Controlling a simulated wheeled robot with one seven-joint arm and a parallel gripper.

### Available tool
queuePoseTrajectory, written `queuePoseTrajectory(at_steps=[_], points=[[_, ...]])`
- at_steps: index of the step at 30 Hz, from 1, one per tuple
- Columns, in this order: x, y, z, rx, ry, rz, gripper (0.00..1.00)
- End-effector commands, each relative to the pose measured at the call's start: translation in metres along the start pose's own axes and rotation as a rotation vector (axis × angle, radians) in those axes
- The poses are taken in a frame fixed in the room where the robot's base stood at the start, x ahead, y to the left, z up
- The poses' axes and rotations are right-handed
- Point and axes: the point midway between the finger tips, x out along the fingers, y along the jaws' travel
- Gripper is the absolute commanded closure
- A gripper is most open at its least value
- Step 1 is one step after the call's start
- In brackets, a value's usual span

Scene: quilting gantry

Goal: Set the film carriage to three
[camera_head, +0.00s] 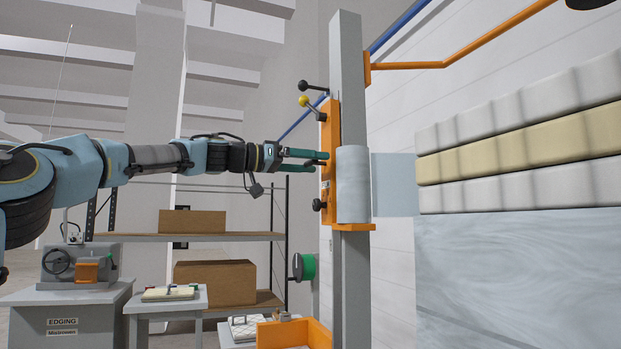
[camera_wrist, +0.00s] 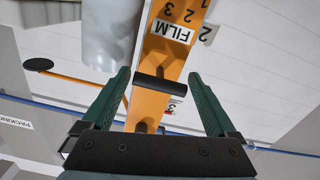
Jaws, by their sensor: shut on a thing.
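The orange film carriage (camera_head: 328,125) sits on the grey upright post (camera_head: 346,60), with a pale film roll (camera_head: 353,185) beside it. In the wrist view the orange plate (camera_wrist: 168,55) carries a FILM label (camera_wrist: 172,31) and printed digits, 2 and 3 readable. My gripper (camera_head: 327,158) reaches the carriage from the left.
A yellow-knobbed lever (camera_head: 304,101) and black knobs (camera_head: 302,84) stick out left of the carriage. A film sheet (camera_head: 394,185) runs right to the stacked quilted layers (camera_head: 520,140). An orange arm (camera_head: 450,64) extends above. Shelving with cardboard boxes (camera_head: 215,282) stands behind, below my arm.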

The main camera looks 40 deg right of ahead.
Motion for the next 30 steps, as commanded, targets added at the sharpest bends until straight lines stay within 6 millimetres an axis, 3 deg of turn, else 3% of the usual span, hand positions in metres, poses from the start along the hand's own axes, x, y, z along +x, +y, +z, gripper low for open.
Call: queuePoseTrajectory(at_steps=[11, 12, 13, 23, 30], points=[[-0.001, 0.002, -0.011, 0.004, 0.007, -0.003, 1.0], [-0.001, 0.002, -0.011, 0.004, 0.008, -0.003, 0.05], [-0.001, 0.002, -0.011, 0.003, 0.008, -0.003, 0.02], [-0.004, 0.001, -0.006, 0.002, 0.002, -0.003, 0.0], [-0.042, -0.002, -0.002, 0.002, 0.004, -0.007, 0.0]])
